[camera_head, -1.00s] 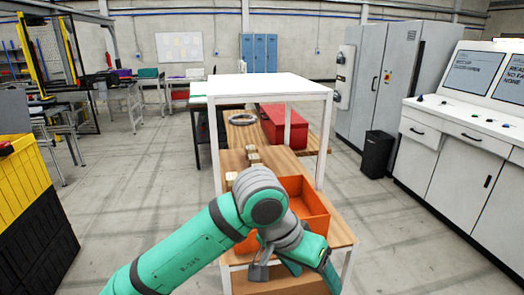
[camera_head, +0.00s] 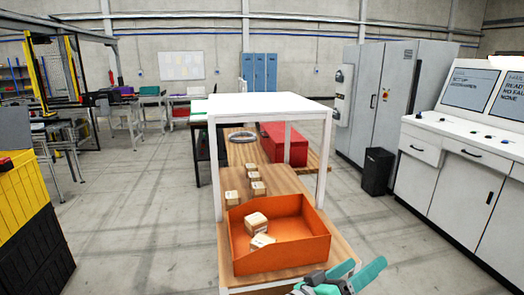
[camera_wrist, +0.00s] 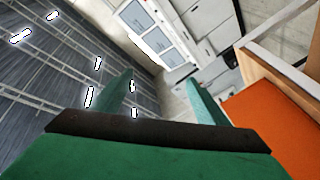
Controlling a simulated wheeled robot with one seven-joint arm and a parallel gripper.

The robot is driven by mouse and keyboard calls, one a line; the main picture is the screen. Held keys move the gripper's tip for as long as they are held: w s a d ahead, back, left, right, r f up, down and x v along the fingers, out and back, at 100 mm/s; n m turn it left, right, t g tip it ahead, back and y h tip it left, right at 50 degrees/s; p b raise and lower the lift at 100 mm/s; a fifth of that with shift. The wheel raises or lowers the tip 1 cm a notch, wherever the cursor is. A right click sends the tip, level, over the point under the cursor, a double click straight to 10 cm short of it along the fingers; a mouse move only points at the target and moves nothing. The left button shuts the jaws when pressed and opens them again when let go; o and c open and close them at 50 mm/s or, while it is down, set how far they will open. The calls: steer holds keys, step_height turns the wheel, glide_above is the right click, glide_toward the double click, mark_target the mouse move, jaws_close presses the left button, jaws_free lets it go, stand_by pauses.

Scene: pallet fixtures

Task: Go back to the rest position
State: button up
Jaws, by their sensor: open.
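My gripper (camera_head: 371,264) is at the bottom edge of the head view, right of the orange bin and near the table's front right corner. Its two green fingers are apart with nothing between them. In the wrist view my gripper (camera_wrist: 160,78) also shows open and empty, pointing off past the table toward the room. The orange bin (camera_head: 285,257) stands on the front of the wooden table (camera_head: 343,251) with two small cardboard boxes (camera_head: 256,222) in it. Its orange surface also shows at the right of the wrist view (camera_wrist: 262,125). Most of my arm is out of view.
Several small cardboard boxes (camera_head: 258,188) sit on the table behind the bin, under a white frame (camera_head: 270,108). A red box (camera_head: 285,148) and a grey ring (camera_head: 242,136) lie farther back. Yellow and black crates (camera_head: 30,215) stand at left.

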steer(key=s+a+f+n+t+y, duration=0.3)
steer(key=s+a+f+y, duration=0.1)
steer(key=f, duration=0.4)
steer(key=s+a+f+n+t+y, duration=0.2)
steer(key=s+a+f+n+y, duration=0.15)
steer(key=f, duration=0.45)
steer(key=s+a+f+n+t+y, duration=0.3)
steer(key=a+f+n+y, duration=0.15)
steer(key=f, duration=0.25)
steer(key=s+a+f+m+y, duration=0.1)
steer(key=s+a+f+m, duration=0.1)
steer(key=s, duration=0.6)
steer(key=s+a+f+m+g+y, duration=0.1)
steer(key=s+a+f+m, duration=0.1)
steer(key=s, duration=0.7)
steer(key=s+a+f+m+g+y, duration=0.1)
steer(key=s+a+f+m, duration=0.1)
steer(key=s+a, duration=0.4)
steer(key=s+m, duration=0.1)
steer(key=s, duration=0.2)
steer(key=shift+m+y, duration=0.3)
steer(key=shift+m, duration=0.1)
steer(key=shift+f, duration=0.1)
